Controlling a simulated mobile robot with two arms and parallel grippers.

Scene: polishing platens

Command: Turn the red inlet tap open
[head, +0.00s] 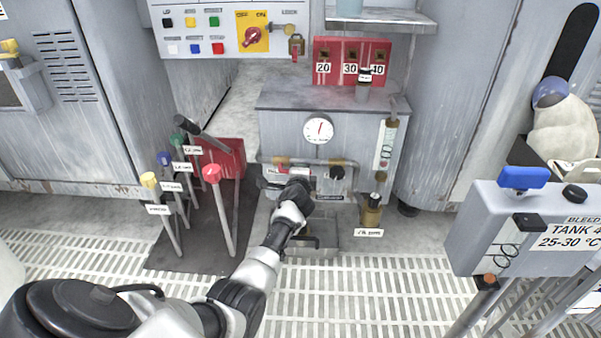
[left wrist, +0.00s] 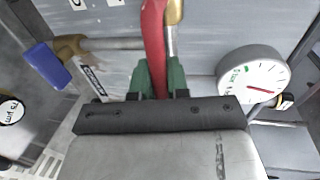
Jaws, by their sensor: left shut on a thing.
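The red inlet tap's long red handle (left wrist: 153,45) runs up the middle of the left wrist view, next to a brass fitting (left wrist: 174,11). The green fingertips of my left gripper (left wrist: 160,82) are shut on its lower end, one on each side. In the head view my left gripper (head: 281,181) is at the front of the grey pump unit (head: 275,130), below its round gauge. The red handle (head: 283,168) shows there only as a small part; the gripper and wrist hide the rest. My right gripper is not in either view.
The round gauge (head: 319,130) sits just above the pipe; it is also close by in the left wrist view (left wrist: 253,83). A blue handle (left wrist: 47,67) is on the pipe's other end there. Several coloured levers (head: 212,174) stand left of my arm.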

